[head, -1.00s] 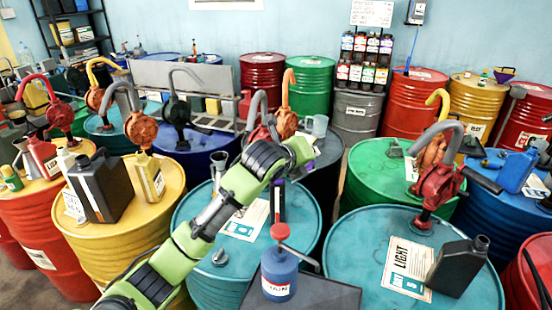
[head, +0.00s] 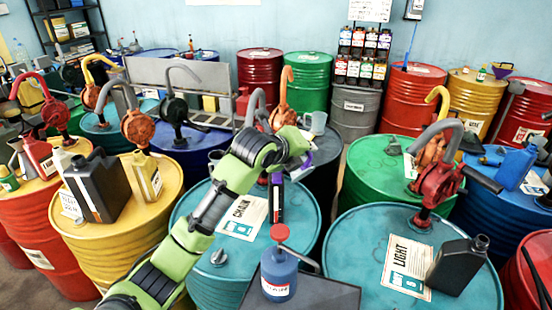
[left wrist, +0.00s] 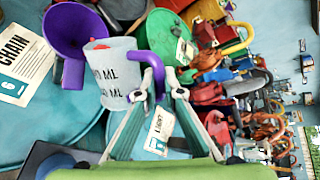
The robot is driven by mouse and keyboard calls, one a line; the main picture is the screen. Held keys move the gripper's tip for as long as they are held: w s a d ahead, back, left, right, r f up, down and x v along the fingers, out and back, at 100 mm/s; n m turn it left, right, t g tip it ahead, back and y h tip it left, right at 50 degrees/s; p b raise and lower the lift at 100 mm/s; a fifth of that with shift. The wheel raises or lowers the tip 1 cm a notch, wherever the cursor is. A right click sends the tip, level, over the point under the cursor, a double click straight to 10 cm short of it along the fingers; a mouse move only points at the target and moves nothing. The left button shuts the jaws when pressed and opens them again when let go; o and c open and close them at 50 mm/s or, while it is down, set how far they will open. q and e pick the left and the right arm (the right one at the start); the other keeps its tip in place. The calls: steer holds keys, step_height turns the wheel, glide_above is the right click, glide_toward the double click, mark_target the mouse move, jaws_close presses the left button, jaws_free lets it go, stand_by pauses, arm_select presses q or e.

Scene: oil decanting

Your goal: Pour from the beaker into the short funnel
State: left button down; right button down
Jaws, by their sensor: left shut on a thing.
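The translucent beaker (head: 314,122) shows just behind my left gripper (head: 300,150) in the head view. In the left wrist view the beaker (left wrist: 116,72) has volume marks and a purple handle (left wrist: 153,70). My left gripper (left wrist: 160,95) is shut on this handle, with the beaker held above the drums and its rim toward the top of that picture. A purple funnel (left wrist: 72,30) with a wide mouth lies close beside the beaker there. In the head view my arm hides most of that area. My right gripper is not in view.
A teal drum carries a CHAIN sheet (head: 243,217). Another carries a LIGHT sheet (head: 406,268) and a black jug (head: 458,265). A blue bottle with a red top (head: 279,273) stands in front. Hand pumps such as the red one (head: 437,185) rise from nearby drums.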

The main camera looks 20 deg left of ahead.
arm_select(q)
steer(key=shift+r, duration=0.25)
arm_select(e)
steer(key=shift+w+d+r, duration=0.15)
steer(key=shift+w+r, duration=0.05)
